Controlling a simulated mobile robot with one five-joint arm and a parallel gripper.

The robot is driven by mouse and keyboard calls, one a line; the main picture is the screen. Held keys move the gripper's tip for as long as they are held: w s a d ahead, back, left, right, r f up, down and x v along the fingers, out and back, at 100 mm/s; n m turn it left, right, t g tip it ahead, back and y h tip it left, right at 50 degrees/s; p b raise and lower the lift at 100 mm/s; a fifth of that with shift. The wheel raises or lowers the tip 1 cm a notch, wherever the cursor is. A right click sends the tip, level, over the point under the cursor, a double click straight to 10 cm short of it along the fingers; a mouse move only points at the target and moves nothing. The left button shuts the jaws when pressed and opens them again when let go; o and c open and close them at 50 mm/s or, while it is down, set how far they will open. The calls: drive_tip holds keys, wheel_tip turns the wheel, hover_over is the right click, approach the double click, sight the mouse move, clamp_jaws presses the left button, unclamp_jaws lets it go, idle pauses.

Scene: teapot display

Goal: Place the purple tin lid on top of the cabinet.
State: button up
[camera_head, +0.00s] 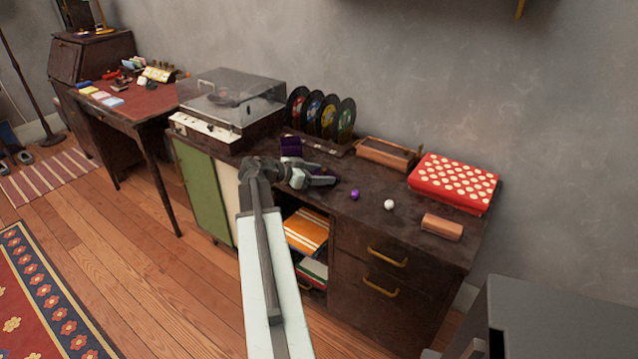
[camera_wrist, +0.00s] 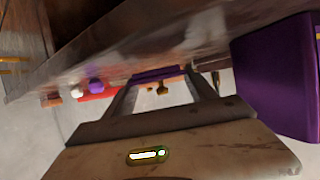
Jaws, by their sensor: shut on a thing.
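My gripper (camera_head: 322,179) is low over the dark wooden cabinet (camera_head: 425,235), left of its middle, just in front of a purple tin (camera_head: 291,147). In the wrist view, which looks upside down, my gripper (camera_wrist: 162,82) is shut on a thin purple piece, apparently the tin lid (camera_wrist: 158,73). It is close to the cabinet top (camera_wrist: 150,45); I cannot tell whether it touches. The purple tin (camera_wrist: 275,78) stands beside it at the right of that view.
A purple ball (camera_head: 354,194), a white ball (camera_head: 388,205) and a brown block (camera_head: 442,227) lie right of my gripper. Behind are records (camera_head: 322,115), a wooden tray (camera_head: 386,153) and a red dotted box (camera_head: 453,184). A record player (camera_head: 228,103) stands left.

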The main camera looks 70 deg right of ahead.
drive_tip(key=shift+f, duration=0.75)
drive_tip(key=shift+r, duration=0.2)
drive_tip(key=shift+f, duration=0.25)
drive_tip(key=o, duration=1.3)
drive_tip(key=shift+r, duration=0.1)
drive_tip(key=shift+o, duration=0.5)
drive_tip(key=shift+a, duration=0.1)
drive_tip(key=shift+s, duration=0.1)
